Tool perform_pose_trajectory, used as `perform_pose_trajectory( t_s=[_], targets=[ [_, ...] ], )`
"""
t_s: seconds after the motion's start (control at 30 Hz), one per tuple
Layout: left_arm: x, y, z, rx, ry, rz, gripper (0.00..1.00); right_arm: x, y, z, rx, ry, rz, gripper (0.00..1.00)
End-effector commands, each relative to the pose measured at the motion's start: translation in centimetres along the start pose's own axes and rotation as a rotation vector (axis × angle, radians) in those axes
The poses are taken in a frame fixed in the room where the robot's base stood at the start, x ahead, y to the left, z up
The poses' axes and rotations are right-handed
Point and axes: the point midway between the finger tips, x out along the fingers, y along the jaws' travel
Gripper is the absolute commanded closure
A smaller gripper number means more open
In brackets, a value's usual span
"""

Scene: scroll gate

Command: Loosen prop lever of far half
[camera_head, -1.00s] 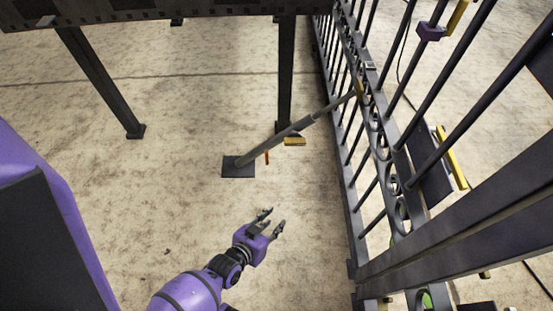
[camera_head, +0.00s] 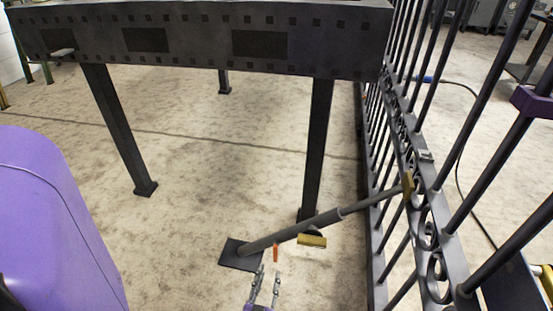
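A grey prop (camera_head: 290,231) slants from a dark square foot plate (camera_head: 240,256) on the floor up to a yellowish bracket (camera_head: 408,190) on the scroll gate (camera_head: 430,215). A small orange lever (camera_head: 276,252) hangs below the prop's lower tube. A yellow piece (camera_head: 312,240) sits beside the tube, to the right of the lever. My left gripper (camera_head: 265,284) is at the bottom centre, fingers parted and empty. Its fingertips show just below the lever, apart from it as far as I can tell. My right gripper is out of view.
A dark steel table (camera_head: 200,35) stands behind the prop, one leg (camera_head: 316,150) close behind the tube. The gate bars close off the right side. A cable (camera_head: 462,150) lies beyond the gate.

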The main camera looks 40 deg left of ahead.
Motion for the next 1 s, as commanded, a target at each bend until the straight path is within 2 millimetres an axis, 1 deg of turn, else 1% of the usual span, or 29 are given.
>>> perform_pose_trajectory(
  t_s=[0.43,0.53,0.77,0.87,1.0],
  targets=[
    [6.5,0.1,0.1,-0.001,0.001,0.004,0.69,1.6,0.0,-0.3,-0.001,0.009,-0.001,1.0],
    [7.2,0.1,0.0,-0.002,0.0,0.003,0.69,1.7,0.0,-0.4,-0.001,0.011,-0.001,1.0],
    [7.3,0.1,0.0,-0.002,-0.002,0.003,0.69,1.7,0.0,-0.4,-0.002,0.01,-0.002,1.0],
    [7.3,0.1,0.0,-0.002,-0.001,0.003,0.81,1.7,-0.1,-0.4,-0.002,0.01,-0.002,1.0],
    [7.3,0.1,0.0,-0.002,-0.001,0.003,0.99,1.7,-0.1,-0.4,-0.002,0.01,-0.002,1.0]
  ],
)
